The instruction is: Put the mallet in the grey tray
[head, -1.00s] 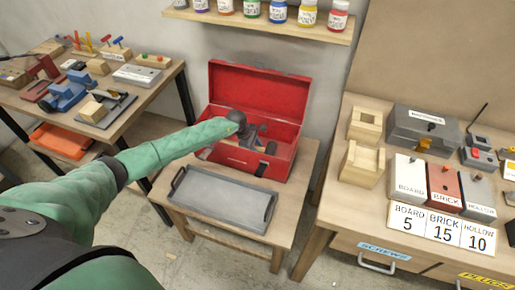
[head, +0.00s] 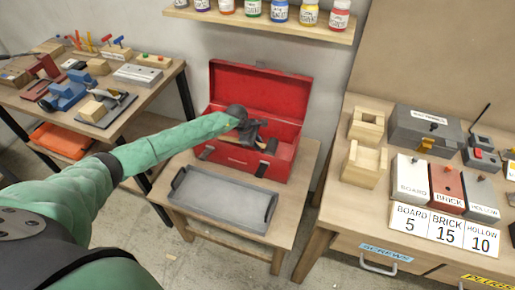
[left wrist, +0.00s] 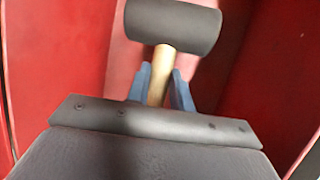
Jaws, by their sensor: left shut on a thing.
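The mallet has a dark cylindrical head (left wrist: 172,26) and a pale wooden handle (left wrist: 161,75). In the left wrist view my left gripper (left wrist: 162,84) is shut on the handle, just below the head, with a blue finger on each side. In the head view my left gripper (head: 250,131) is at the open red toolbox (head: 240,157), over its opening. The mallet shows there only as a small dark shape beside the gripper. The grey tray (head: 218,201) lies empty on the small wooden table, in front of the toolbox. My right gripper is not in view.
The toolbox lid (head: 258,90) stands open at the back. A shelf of paint jars (head: 270,24) hangs above. A crowded workbench (head: 95,95) stands at left, and a wooden bench (head: 345,205) with boxes at right.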

